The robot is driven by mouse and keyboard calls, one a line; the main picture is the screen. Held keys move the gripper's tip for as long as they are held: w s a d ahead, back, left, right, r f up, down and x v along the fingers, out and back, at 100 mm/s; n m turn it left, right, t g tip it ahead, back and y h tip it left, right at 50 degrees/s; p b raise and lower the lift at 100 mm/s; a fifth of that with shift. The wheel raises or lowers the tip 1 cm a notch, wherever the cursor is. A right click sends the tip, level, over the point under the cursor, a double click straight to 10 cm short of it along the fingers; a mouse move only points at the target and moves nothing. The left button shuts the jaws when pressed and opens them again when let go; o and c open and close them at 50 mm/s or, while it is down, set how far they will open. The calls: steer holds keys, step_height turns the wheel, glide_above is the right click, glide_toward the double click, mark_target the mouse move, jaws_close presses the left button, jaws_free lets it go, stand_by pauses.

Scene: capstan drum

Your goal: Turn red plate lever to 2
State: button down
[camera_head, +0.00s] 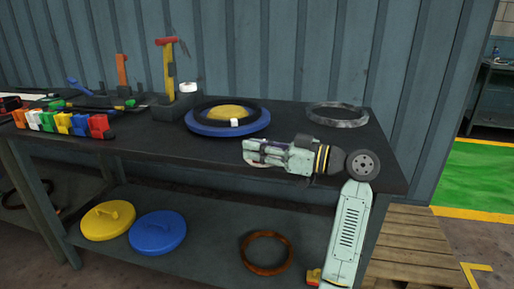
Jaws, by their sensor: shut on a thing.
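My gripper (252,153) is at the left end of my pale arm, over the front edge of the dark workbench (165,136), right of centre. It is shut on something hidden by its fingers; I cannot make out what. A row of coloured levers stands along the bench's front left edge, with a red one (99,126) at its right end. Farther back stand an orange-red upright lever (122,70) and a red-and-yellow upright lever (168,62) on a dark block. My gripper is well to the right of all these. No number 2 is legible.
A blue disc (205,129) with a black ring and yellow centre lies behind my gripper. A grey ring (338,116) lies at the back right. The lower shelf holds a yellow lid (100,224), a blue lid (158,236) and a brown ring (266,270). A wooden pallet (412,240) stands right.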

steer(key=c, duration=1.4)
jaws_free()
steer(key=v, duration=1.2)
steer(key=shift+s, duration=0.1)
